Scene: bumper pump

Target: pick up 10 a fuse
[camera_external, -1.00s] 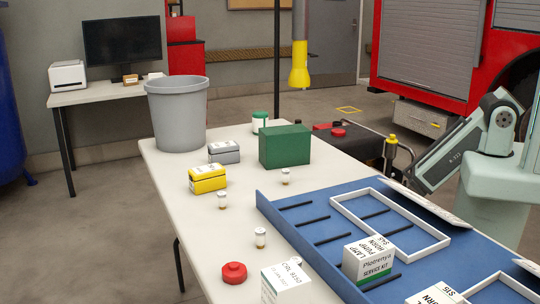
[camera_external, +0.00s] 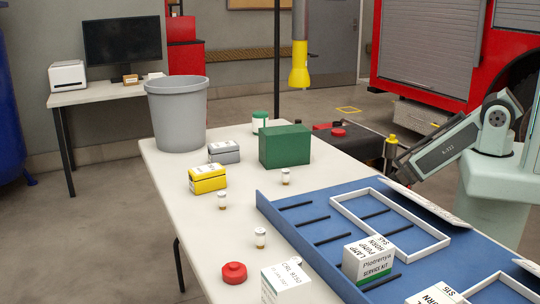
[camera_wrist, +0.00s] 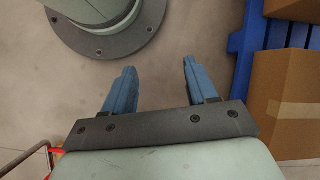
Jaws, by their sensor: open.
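No object is readable as a 10 A fuse. My gripper (camera_wrist: 158,70) shows only in the wrist view. Its two blue fingers are apart with nothing between them, above the bare floor beside my base. It is away from the table things.
The white table (camera_external: 190,240) carries a blue tray (camera_external: 290,232) with black dividers, a white service kit box (camera_external: 368,262), a yellow box (camera_external: 207,180), a green box (camera_external: 285,147), a red knob (camera_external: 234,273) and a grey bin (camera_external: 178,115). Cardboard boxes (camera_wrist: 285,85) sit on a blue pallet.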

